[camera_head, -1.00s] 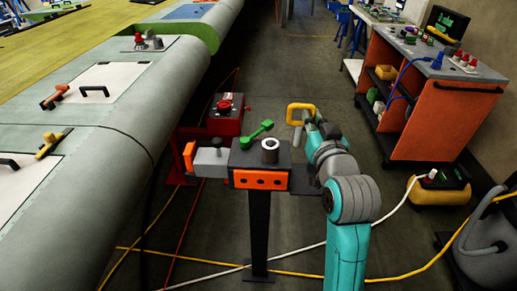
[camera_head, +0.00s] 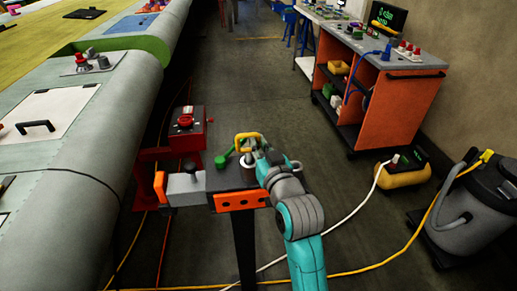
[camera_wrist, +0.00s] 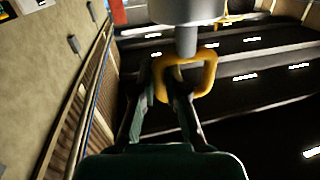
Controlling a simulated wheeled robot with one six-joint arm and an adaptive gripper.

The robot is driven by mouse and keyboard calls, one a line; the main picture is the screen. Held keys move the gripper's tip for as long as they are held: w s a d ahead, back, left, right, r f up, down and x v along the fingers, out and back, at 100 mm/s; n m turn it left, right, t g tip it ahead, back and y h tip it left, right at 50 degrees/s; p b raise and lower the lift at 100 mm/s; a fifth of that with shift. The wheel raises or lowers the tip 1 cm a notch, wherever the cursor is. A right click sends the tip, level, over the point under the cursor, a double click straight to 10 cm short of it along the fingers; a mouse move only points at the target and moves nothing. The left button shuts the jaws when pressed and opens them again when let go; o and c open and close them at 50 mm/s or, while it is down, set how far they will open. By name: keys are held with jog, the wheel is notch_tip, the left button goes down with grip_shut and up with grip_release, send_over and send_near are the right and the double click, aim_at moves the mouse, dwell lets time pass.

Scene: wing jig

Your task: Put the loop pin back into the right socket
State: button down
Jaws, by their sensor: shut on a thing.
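The loop pin (camera_head: 247,137) has a yellow loop handle and a grey shaft. My gripper (camera_head: 258,148) is shut on its loop and holds it upright over the grey round socket (camera_head: 247,176) on the dark stand. In the wrist view my gripper (camera_wrist: 172,92) has its fingers at the yellow loop (camera_wrist: 206,77). There the grey shaft runs up the picture to a wide grey cylinder (camera_wrist: 182,10), which looks like the socket collar. The shaft's tip is hidden, so I cannot tell how deep it sits.
A green-handled piece (camera_head: 224,160) stands left of the socket. A grey block (camera_head: 185,188) and a red box (camera_head: 187,128) are further left, near the wing (camera_head: 100,135). An orange cart (camera_head: 398,115) stands back right. Cables cross the floor.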

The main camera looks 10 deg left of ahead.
jog(key=shift+f, duration=0.8)
jog(key=shift+f, duration=0.2)
jog(key=c, duration=1.2)
grip_release()
jog(key=shift+r, duration=0.25)
jog(key=shift+s+d, duration=0.2)
jog(key=shift+s, duration=0.15)
jog(key=v, duration=1.1)
jog(key=shift+s, duration=0.2)
